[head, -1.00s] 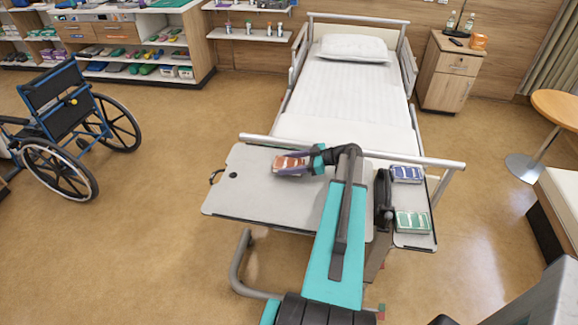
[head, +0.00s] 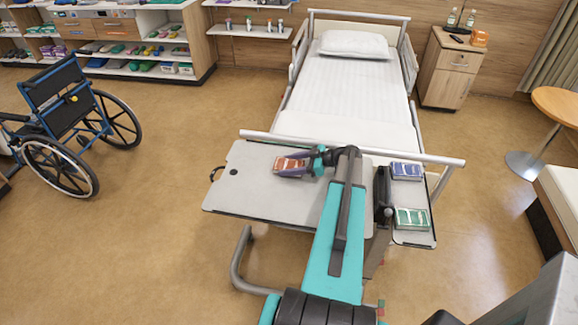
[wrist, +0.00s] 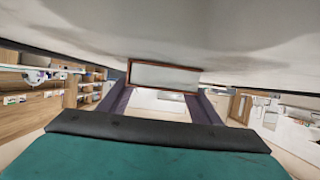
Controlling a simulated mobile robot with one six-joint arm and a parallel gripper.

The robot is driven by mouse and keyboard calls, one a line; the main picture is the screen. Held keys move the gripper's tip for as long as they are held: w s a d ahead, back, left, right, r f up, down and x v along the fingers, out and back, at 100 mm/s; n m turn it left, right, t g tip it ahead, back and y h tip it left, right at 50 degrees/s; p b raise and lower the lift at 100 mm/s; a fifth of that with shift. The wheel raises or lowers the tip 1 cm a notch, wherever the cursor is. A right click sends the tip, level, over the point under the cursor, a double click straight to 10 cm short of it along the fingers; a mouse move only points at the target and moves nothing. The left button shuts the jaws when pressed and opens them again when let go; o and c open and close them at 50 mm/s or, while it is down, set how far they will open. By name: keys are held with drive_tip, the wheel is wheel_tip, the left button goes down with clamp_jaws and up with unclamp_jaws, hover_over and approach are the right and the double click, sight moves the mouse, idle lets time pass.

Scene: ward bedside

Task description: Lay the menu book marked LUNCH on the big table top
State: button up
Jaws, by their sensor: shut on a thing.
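A red-brown menu book (head: 287,165) is held in my gripper (head: 300,167) over the big table top (head: 240,197), right of its middle. The lettering on the book is too small to read. In the wrist view, the book's edge (wrist: 165,76) shows between the two dark fingers of my gripper (wrist: 163,103), which are shut on it. A broad grey surface fills the top of that view, very close to the book. Whether the book touches the table top cannot be told.
A blue book (head: 407,171) and a green book (head: 412,218) lie on the small table top (head: 415,240) at the right. The bed rail (head: 270,138) runs along the far edge. The left of the big top is clear except for a dark round spot.

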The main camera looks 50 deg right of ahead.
drive_tip(key=shift+s+a+f+b, duration=0.1)
drive_tip(key=shift+f+b, duration=0.25)
drive_tip(key=o, duration=1.1)
drive_tip(key=shift+c, duration=0.2)
drive_tip(key=shift+o, duration=0.6)
drive_tip(key=shift+f, duration=0.1)
drive_tip(key=shift+r+p, duration=0.4)
drive_tip(key=shift+p, duration=0.4)
drive_tip(key=shift+s, duration=0.15)
drive_tip(key=b+v, duration=0.5)
drive_tip(key=v, duration=0.6)
drive_tip(key=shift+r, duration=0.15)
drive_tip(key=shift+s+d+r, duration=0.15)
drive_tip(key=shift+d+r, duration=0.1)
drive_tip(key=shift+d, duration=0.1)
drive_tip(key=shift+r, duration=0.1)
